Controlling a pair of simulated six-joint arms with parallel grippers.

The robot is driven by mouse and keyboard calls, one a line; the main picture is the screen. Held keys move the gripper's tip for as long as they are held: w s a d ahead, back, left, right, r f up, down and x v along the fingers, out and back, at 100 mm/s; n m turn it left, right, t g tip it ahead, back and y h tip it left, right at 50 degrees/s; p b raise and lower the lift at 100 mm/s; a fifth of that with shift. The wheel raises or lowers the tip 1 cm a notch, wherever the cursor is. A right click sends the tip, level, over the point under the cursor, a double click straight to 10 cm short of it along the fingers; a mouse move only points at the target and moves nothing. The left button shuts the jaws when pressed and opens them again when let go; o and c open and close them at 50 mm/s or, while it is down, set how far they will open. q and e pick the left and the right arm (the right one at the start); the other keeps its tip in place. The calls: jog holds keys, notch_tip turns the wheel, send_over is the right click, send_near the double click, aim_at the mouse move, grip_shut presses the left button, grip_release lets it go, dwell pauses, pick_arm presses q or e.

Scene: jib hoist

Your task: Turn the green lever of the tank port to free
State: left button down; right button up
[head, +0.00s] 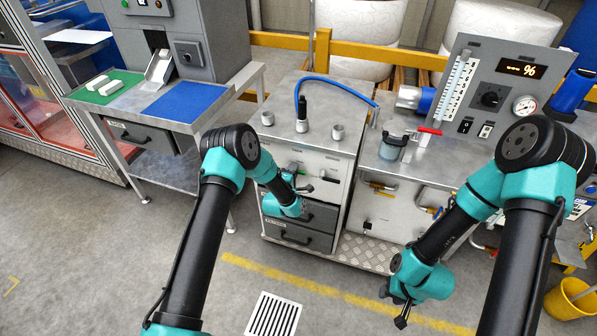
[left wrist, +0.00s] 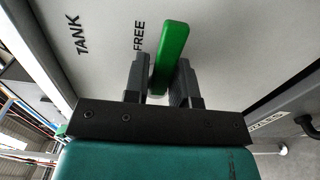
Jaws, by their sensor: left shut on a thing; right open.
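The green lever (left wrist: 172,45) of the tank port stands out from a pale panel (left wrist: 230,40) in the left wrist view. The words TANK and FREE are printed on the panel to its left, with FREE closer to the lever. My left gripper (left wrist: 158,82) has one finger on each side of the lever and is shut on it. In the head view, my left gripper (head: 292,178) is at the front of the middle cabinet, and the arm hides part of that front. My right gripper (head: 403,308) is open and empty, low over the floor at the right.
A blue hose (head: 335,83) arches over the middle cabinet top (head: 315,105). Drawers (head: 300,236) lie below my left gripper. A red-handled valve (head: 430,131) and a gauge panel (head: 510,75) stand at the right. A side table with a blue mat (head: 187,101) is at the left.

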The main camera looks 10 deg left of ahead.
pick_arm(q)
jog(key=c, duration=1.1)
grip_release()
jog(key=s+a, duration=0.1)
jog(key=s, duration=0.4)
jog(key=s+a, duration=0.1)
jog(key=s, duration=0.5)
jog(key=s+a, duration=0.1)
jog(key=s, duration=0.5)
jog(key=shift+s, duration=0.1)
jog(key=shift+a, duration=0.1)
jog(key=s+a+f+m+g, duration=0.1)
jog(key=s+m+g, duration=0.3)
jog(key=s, duration=0.4)
jog(key=s+a+f+m+g, duration=0.2)
jog(key=s+m+g, duration=0.3)
jog(key=s+g, duration=0.2)
jog(key=s+a+f+m+g, duration=0.2)
jog(key=s+m+g, duration=0.3)
jog(key=s, duration=0.4)
jog(key=shift+s+g+h, duration=0.3)
jog(key=shift+s+g, duration=0.05)
jog(key=shift+g, duration=0.15)
